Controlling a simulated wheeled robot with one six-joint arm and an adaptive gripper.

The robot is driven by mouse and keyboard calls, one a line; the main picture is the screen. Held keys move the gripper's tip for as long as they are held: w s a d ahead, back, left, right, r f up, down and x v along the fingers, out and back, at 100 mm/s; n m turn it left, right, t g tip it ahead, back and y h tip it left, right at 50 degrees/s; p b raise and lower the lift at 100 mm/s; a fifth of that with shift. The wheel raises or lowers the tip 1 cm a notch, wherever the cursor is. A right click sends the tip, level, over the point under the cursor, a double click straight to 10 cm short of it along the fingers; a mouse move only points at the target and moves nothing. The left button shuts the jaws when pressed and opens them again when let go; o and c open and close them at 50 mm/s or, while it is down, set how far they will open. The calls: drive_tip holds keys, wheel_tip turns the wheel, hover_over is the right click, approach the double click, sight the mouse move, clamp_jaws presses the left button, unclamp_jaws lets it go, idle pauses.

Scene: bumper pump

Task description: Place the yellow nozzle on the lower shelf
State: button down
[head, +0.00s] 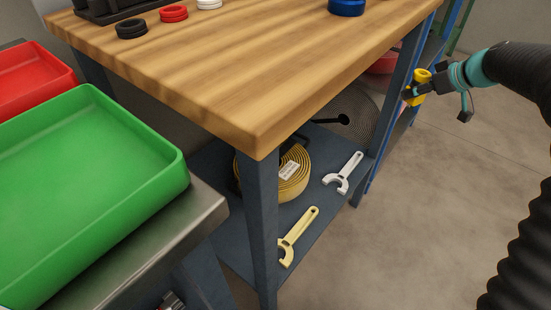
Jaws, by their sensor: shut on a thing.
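My gripper (409,92) is at the upper right, out to the right of the workbench, above the open floor. It is shut on the yellow nozzle (420,80), of which only a small part shows between the dark fingers. The lower shelf (327,199) is a dark blue-grey board under the wooden bench top. On it lie a white wrench (343,173), a pale yellow wrench (298,236) and a rolled yellow hose (293,180). My gripper is above and to the right of the shelf, apart from it. The back of the shelf is partly hidden by the bench top and a leg.
The wooden bench top (240,75) overhangs the shelf and carries black, red, white and blue rings. A blue-grey leg (258,230) stands at the near corner. Green (90,190) and red (30,80) trays are at left. Bare shelf shows between the wrenches.

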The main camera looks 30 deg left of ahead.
drive_tip(key=s+a+f+n+g+b, duration=0.15)
drive_tip(key=a+f, duration=0.25)
drive_tip(key=f, duration=0.5)
drive_tip(key=s+a+f+n+g+b, duration=0.1)
drive_tip(key=a+f+n+g, duration=0.15)
drive_tip(key=a+f, duration=0.45)
drive_tip(key=shift+t+y, duration=0.4)
drive_tip(key=x, duration=0.8)
drive_tip(key=w+x, duration=0.1)
drive_tip(key=x, duration=0.3)
drive_tip(key=shift+a+f, duration=0.15)
drive_tip(key=shift+f, duration=2.2)
drive_tip(key=shift+f+b, duration=0.2)
drive_tip(key=shift+b, duration=0.15)
drive_tip(key=c, duration=0.5)
unclamp_jaws()
drive_tip(key=shift+c, duration=0.2)
drive_tip(key=shift+r+p, duration=0.2)
drive_tip(key=shift+p, duration=0.1)
